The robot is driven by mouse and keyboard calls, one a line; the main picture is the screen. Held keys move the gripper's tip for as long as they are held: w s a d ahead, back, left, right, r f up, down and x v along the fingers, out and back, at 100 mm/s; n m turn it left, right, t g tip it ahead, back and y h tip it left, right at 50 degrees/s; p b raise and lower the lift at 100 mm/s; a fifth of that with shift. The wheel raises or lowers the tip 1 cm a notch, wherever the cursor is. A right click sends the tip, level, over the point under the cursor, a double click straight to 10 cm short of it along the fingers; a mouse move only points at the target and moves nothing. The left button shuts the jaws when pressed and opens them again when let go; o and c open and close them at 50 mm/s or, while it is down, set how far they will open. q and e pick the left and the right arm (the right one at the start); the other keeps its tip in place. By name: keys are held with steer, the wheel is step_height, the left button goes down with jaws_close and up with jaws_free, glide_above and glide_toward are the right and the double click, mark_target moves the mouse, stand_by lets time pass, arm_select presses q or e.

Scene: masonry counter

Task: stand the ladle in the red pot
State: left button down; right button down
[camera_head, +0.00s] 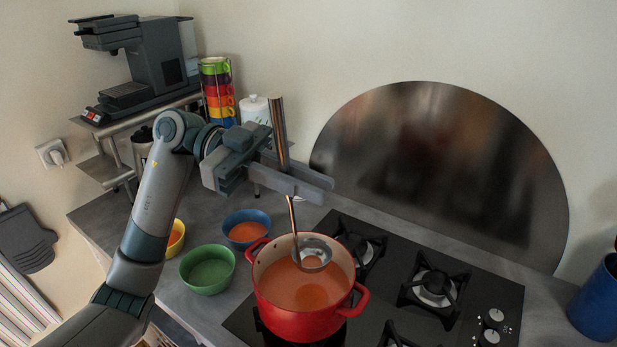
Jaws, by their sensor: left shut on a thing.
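The ladle has a thick metal handle (278,130) that rises above my left gripper, and a thin shaft that runs down below it to a round bowl (313,253). My left gripper (292,177) is shut on the handle and holds the ladle nearly upright, slightly tilted. The red pot (300,322) stands on the cooktop and holds orange soup. The ladle's bowl shows over the pot's opening, above the soup surface; I cannot tell whether it is below the rim. My right gripper is not in view.
A green bowl (207,281), a blue bowl with orange soup (247,217) and a yellow bowl (175,243) sit left of the pot. A round metal backsplash (450,165) stands behind the black cooktop (470,282). A blue container (598,305) is at the right edge.

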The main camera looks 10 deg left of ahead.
arm_select(q)
step_height(320, 180, down, 8)
steer(key=b, duration=0.2)
stand_by(0.9)
steer(key=shift+f, duration=0.1)
steer(key=c, duration=1.7)
jaws_free()
steer(key=shift+o, duration=0.2)
steer(key=shift+a+b, duration=0.15)
steer(key=shift+b, duration=0.2)
